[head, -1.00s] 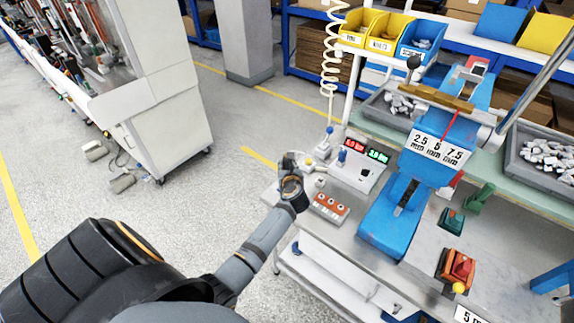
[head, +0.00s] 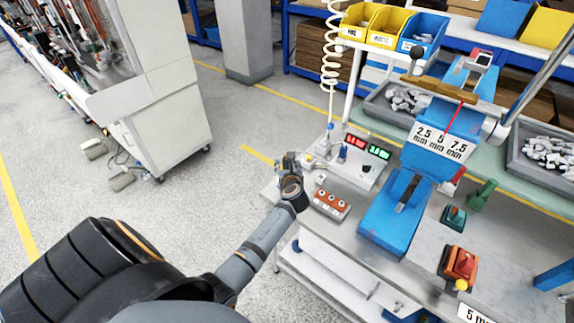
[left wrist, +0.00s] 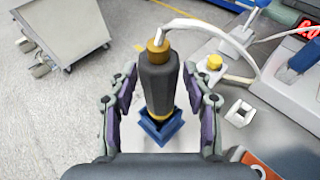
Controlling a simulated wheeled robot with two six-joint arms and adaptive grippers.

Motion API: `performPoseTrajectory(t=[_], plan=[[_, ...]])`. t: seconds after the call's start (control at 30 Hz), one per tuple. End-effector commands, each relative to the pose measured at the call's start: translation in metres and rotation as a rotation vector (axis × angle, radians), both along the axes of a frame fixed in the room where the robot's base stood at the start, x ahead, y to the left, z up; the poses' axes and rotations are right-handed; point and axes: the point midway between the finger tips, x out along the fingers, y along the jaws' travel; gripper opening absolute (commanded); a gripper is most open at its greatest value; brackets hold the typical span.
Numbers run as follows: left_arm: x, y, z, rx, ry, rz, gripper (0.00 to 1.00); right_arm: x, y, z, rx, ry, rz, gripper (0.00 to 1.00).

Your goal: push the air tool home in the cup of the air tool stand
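The air tool (left wrist: 158,82) is a dark cylinder with a brass collar and a pale hose at its top end. In the left wrist view its lower end meets the blue cup of the air tool stand (left wrist: 155,132); how deep it sits is hard to tell. My right gripper is not in view.
A white control box (head: 355,165) with red and green displays stands just right of my gripper. A blue test fixture (head: 395,215) stands further right. A coiled hose (head: 332,60) hangs behind. Open floor lies left.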

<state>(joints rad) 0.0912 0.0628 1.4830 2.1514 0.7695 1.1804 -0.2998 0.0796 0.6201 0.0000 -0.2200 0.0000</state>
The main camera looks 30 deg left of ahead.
Motion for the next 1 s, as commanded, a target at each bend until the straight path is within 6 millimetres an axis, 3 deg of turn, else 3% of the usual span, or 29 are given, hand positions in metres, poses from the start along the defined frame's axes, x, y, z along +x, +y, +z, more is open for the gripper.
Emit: performPoseTrajectory(t=[0.33, 0.7, 1.0], plan=[[-0.004, -0.003, -0.001, -0.003, 0.002, 0.000, 0.55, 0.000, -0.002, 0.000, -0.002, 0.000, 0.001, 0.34], [-0.048, -0.042, 0.021, -0.004, 0.001, 0.000, 0.55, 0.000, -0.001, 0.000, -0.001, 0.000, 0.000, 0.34], [-0.054, -0.046, 0.025, 0.000, 0.001, 0.000, 0.55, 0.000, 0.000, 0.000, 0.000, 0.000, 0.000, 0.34]])
